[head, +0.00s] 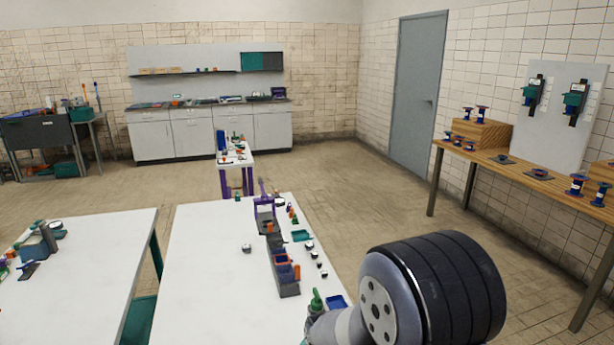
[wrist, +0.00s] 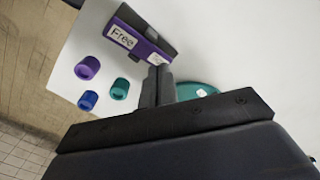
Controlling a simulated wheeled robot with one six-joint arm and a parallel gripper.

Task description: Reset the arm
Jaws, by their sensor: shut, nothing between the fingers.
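My gripper (wrist: 158,90) shows in the wrist view with its two dark fingers together and nothing between them. It is over a white table top, close to a purple and dark box (wrist: 146,38) with a label reading "Free". A teal round dish (wrist: 195,91) lies partly hidden behind the fingers. In the head view a large part of my arm fills the lower right, and the gripper itself does not show there.
Purple (wrist: 87,68), teal (wrist: 120,88) and blue (wrist: 88,100) caps stand near the table edge. The white table (head: 200,260) holds bins and small parts. A wooden bench (head: 480,160) stands right. Open floor (head: 350,190) lies between them.

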